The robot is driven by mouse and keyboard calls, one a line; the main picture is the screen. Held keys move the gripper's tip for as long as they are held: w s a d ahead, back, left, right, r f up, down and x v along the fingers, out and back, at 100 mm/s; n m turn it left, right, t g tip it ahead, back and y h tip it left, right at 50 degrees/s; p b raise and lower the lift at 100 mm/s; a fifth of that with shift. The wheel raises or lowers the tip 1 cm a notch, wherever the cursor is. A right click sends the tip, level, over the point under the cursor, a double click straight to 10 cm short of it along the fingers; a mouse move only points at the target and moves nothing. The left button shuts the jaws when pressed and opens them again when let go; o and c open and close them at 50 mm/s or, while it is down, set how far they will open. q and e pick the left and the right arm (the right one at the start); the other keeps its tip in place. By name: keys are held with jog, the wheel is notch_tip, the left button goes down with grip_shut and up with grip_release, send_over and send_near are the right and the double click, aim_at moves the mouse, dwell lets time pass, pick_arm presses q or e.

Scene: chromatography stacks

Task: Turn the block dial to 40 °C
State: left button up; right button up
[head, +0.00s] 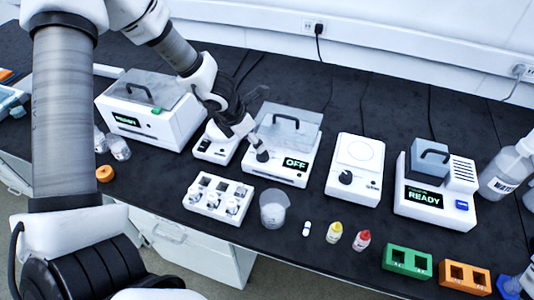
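A white block unit (258,170) with a clear handled lid (290,128) stands mid-bench. Its dark display (296,162) reads OFF. A dark round dial (262,156) sits on its front left; its setting is too small to read. My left gripper (257,112) is over the left side of this unit, just above and behind the dial. Its dark fingers look spread apart, with nothing visible between them. I cannot tell whether a finger touches the unit.
Left are a READY unit (160,127) and a small device (214,148). Right are a knobbed white device (354,168) and another READY unit (437,196). A vial rack (217,201), beaker (273,210), small bottles and coloured racks (408,261) stand in front.

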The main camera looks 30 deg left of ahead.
aim_at(263, 155)
pick_arm(q)
jog(key=b+x, duration=0.4)
jog(key=x, duration=0.3)
jog(key=shift+w+f, duration=0.15)
jog(key=shift+f, duration=0.15)
jog(key=shift+s+r, duration=0.2)
grip_shut()
